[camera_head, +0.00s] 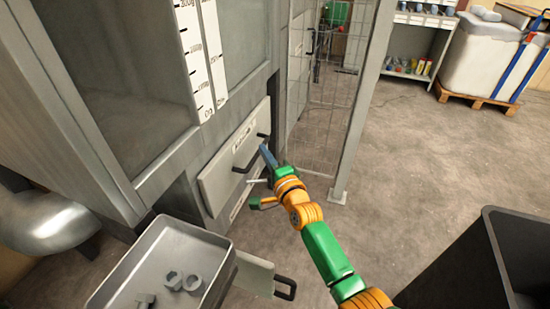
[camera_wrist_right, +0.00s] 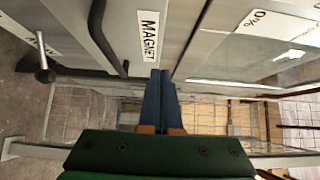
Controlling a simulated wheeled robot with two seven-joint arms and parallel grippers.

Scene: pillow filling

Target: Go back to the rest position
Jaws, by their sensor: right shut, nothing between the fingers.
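My right arm comes in from the bottom right of the head view. Its gripper (camera_head: 267,157) is in front of a grey panel with a black handle (camera_head: 249,154) on the machine. In the right wrist view the two blue fingers (camera_wrist_right: 160,90) lie together with nothing between them. A panel labelled MAGNET (camera_wrist_right: 149,36) and dark handle bars (camera_wrist_right: 98,28) are close to the fingertips. Whether the fingers touch the handle cannot be told. My left gripper is not in view.
A metal tray (camera_head: 141,258) with several nuts and bolts stands at the lower left, next to a panel with a black handle (camera_head: 285,288). A black bin (camera_head: 455,271) is at the lower right. A wire mesh guard (camera_head: 338,70) stands behind the gripper.

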